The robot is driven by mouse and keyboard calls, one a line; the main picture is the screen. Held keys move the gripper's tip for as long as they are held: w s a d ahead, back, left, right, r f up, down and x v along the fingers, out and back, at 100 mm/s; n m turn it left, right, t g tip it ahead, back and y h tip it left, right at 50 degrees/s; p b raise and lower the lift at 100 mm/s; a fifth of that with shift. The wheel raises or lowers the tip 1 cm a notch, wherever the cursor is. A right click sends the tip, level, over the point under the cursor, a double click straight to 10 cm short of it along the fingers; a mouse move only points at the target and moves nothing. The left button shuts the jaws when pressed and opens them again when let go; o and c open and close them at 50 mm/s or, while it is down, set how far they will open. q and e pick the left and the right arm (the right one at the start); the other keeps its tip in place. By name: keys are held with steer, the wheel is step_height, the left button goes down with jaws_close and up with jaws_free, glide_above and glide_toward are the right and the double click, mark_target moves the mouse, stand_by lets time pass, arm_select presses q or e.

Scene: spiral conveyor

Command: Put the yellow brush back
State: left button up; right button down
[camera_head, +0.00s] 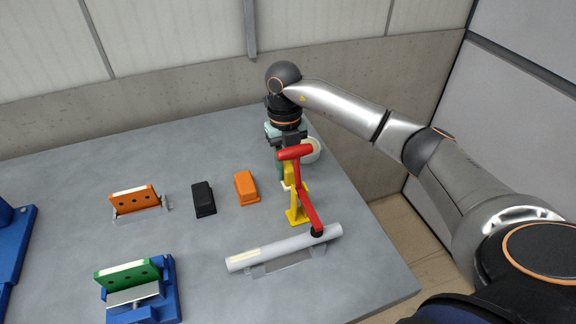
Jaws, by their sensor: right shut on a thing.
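A yellow object (297,214), which I take to be the yellow brush, stands upright at the right of the grey table, partly hidden by a red part in front of it. My right gripper (286,146) is above it, pointing down and shut. Its fingertips are hidden behind the red part, so the grip itself is not clear; the yellow object is directly below. My left gripper is not in view.
A red bar with a black end (310,205) crosses before the yellow object. A white cylinder (285,247) lies in front on a cradle. A pale round container (311,151) stands behind. Orange (246,188) and black (203,199) blocks lie left.

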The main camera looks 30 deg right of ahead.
mark_target(288, 164)
steer(key=shift+f, duration=0.15)
steer(key=c, duration=0.6)
jaws_free()
steer(key=shift+f+b, duration=0.15)
steer(key=shift+b, duration=0.25)
steer(key=r, duration=0.4)
steer(key=shift+w+d+r+b, duration=0.15)
steer(key=shift+w+r+b, duration=0.2)
steer(key=shift+w+b, duration=0.05)
step_height(288, 164, up, 8)
steer(key=p, duration=0.1)
steer(key=shift+w+d, duration=0.15)
steer(key=shift+w, duration=0.3)
